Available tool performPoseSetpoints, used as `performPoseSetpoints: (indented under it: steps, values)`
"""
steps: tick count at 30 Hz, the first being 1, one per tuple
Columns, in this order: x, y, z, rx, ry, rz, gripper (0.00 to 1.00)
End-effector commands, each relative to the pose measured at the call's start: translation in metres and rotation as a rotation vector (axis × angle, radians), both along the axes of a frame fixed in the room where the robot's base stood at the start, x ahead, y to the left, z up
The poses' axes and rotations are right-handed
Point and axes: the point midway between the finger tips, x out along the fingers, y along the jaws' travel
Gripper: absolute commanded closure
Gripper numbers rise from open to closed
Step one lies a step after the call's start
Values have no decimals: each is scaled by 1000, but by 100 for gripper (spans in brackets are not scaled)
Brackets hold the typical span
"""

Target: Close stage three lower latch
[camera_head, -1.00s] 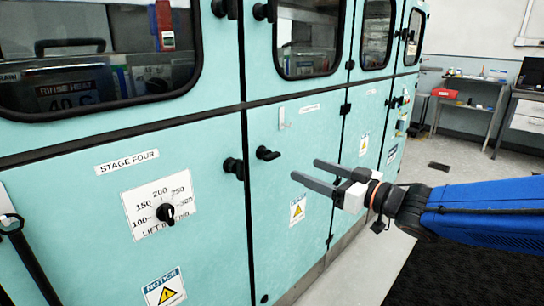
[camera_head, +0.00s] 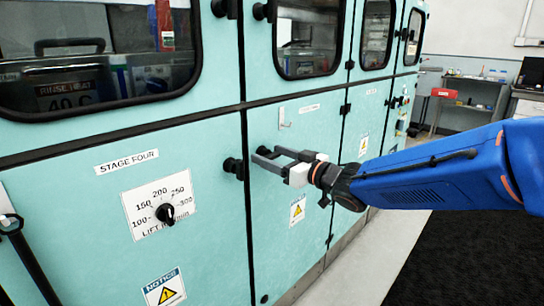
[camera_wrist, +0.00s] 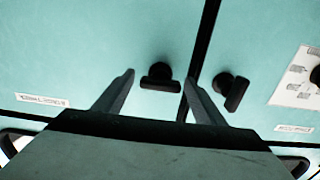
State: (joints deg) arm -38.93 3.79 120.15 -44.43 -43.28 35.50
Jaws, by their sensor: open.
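The stage three lower latch (camera_wrist: 160,76) is a black knob with a bar handle on the teal stage three door. In the wrist view its bar lies crosswise, between my gripper's (camera_wrist: 161,82) two fingertips. My gripper is open, with a finger on each side of the latch; I cannot tell whether they touch it. In the head view my gripper (camera_head: 264,153) covers most of this latch. The neighbouring stage four latch (camera_wrist: 231,91) sits across the dark seam, outside the fingers, its bar turned more along the seam. It also shows in the head view (camera_head: 233,167).
The stage four panel has a lift dial (camera_head: 166,214) at left. Windowed upper doors (camera_head: 307,38) are above. Clear floor and a dark mat (camera_head: 440,255) lie at right.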

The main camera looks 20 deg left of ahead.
Motion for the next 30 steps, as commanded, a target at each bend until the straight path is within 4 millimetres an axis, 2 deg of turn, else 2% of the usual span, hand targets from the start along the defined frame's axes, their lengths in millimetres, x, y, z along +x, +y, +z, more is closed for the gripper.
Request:
performPoseSetpoints:
  steps: [8,13,14,23,30]
  values:
    - [0,1,0,0,0,0,36]
    - [0,1,0,0,0,0,74]
    - [0,1,0,0,0,0,77]
    - [0,1,0,-10,-24,0,77]
    - [0,1,0,-56,-135,0,77]
